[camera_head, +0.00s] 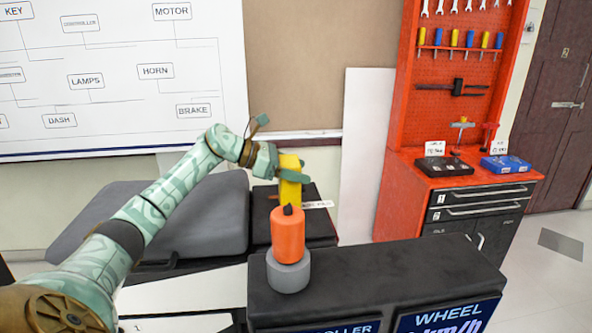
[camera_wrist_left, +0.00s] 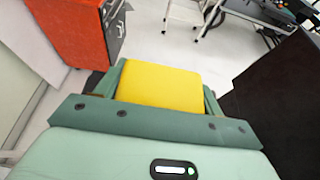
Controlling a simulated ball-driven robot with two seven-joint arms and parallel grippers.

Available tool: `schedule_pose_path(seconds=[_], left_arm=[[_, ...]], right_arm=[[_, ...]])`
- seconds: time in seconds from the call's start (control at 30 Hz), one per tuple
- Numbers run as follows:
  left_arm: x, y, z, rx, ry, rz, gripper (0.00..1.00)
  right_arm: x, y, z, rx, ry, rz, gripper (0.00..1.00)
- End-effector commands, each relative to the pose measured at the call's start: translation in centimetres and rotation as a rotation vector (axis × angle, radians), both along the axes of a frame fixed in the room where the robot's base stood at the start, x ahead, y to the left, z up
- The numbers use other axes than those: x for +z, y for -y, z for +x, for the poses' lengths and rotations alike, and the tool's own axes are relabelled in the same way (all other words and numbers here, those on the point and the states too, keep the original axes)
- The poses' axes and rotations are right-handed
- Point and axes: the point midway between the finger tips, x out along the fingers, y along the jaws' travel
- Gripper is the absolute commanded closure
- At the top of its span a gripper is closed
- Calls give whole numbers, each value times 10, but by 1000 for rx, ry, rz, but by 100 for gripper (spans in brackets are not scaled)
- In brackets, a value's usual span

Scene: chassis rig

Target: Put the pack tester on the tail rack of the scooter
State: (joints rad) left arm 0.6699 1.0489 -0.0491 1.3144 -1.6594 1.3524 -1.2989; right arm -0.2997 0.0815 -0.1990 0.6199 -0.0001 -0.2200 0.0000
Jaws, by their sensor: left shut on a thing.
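A yellow block (camera_head: 290,191), which looks like the pack tester, is in my left gripper (camera_head: 290,172). The left gripper is shut on its upper part, and the block hangs roughly upright. In the left wrist view the yellow block (camera_wrist_left: 160,86) fills the space between the fingers. Below and behind it is a dark flat surface (camera_head: 262,205) at the right end of a grey seat (camera_head: 160,222); it looks like the scooter's tail rack. The block's lower end is hidden behind an orange cylinder, so I cannot tell whether it touches the surface. My right gripper is not in view.
The orange cylinder (camera_head: 287,238) stands on a grey round base (camera_head: 288,271) on a black console (camera_head: 390,275), close in front of the block. A white label (camera_head: 318,204) is beside the rack. A red tool cabinet (camera_head: 400,200) stands at the right.

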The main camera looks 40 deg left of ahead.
Motion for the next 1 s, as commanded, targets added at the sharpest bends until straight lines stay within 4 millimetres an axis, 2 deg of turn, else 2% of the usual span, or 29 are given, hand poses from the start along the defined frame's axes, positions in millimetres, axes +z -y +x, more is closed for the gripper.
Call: schedule_pose_path(seconds=[0.1,0.13,0.2,0.57,1.0], left_arm=[[-4,0,0,0,0,0,62],[-3,0,0,-1,-1,-1,24],[-3,0,0,0,-1,-1,10],[3,-3,-3,2,-1,1,10],[37,-56,-70,1,-6,1,10]], right_arm=[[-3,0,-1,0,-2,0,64],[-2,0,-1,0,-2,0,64],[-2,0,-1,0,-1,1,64],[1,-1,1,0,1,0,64],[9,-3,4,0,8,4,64]])
